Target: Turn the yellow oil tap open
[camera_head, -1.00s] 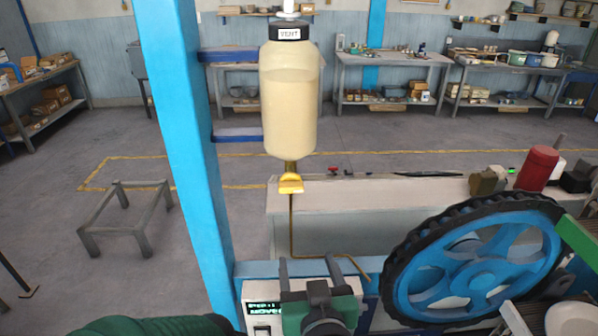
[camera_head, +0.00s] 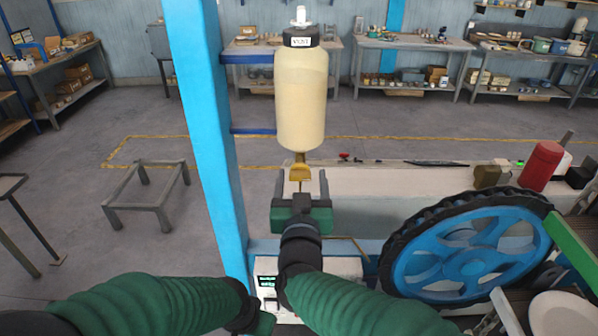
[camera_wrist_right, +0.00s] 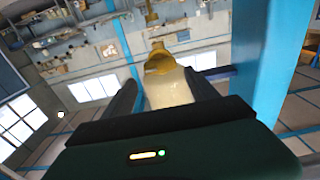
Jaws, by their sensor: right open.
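The yellow oil tap (camera_head: 300,172) hangs under the pale oil bottle (camera_head: 301,100), whose black cap has a white label. My right gripper (camera_head: 301,182) is open, pointing up at the tap, with one finger on each side of it in the picture. In the right wrist view the tap (camera_wrist_right: 160,62) shows just beyond and between the open fingers (camera_wrist_right: 160,82), with the bottle (camera_wrist_right: 170,92) behind. I cannot tell whether the fingers touch the tap. My left gripper (camera_head: 264,320) is low at the bottom edge; its fingers are not clearly visible.
A blue post (camera_head: 205,130) stands close left of the bottle, with brackets reaching toward it. A large blue wheel with a black rim (camera_head: 470,255) is to the right. A red cylinder (camera_head: 541,166) stands farther right. A low grey frame (camera_head: 148,190) stands on the floor at left.

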